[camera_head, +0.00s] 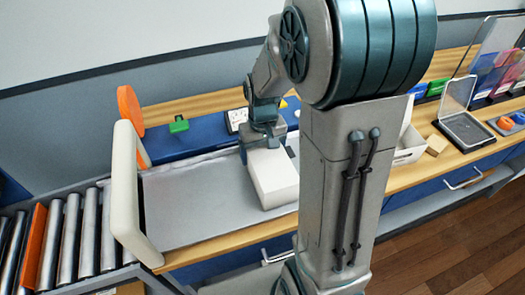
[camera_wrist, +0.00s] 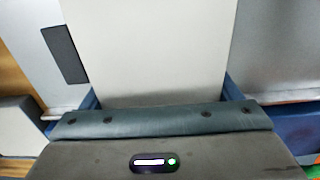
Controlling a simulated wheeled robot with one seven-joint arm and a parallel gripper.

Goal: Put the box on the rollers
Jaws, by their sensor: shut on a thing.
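The white box (camera_head: 273,180) is over the right part of a grey flat surface (camera_head: 195,205) on the bench. My gripper (camera_head: 267,140) is above it, pointing down and shut on it. In the wrist view the pale box (camera_wrist: 150,50) fills the middle between my two fingers, which show as blue edges beside it. I cannot tell whether the box touches the grey surface. The metal rollers (camera_head: 72,235) lie at the far left, beyond a white upright frame (camera_head: 128,190). My arm hides part of the bench right of the box.
An orange disc (camera_head: 129,108) and a green piece (camera_head: 179,124) are behind the grey surface. An orange bar (camera_head: 33,245) lies among the rollers. Right of my arm are a white bin (camera_head: 411,148), a wooden block (camera_head: 437,145) and an open clear-lidded case (camera_head: 465,128).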

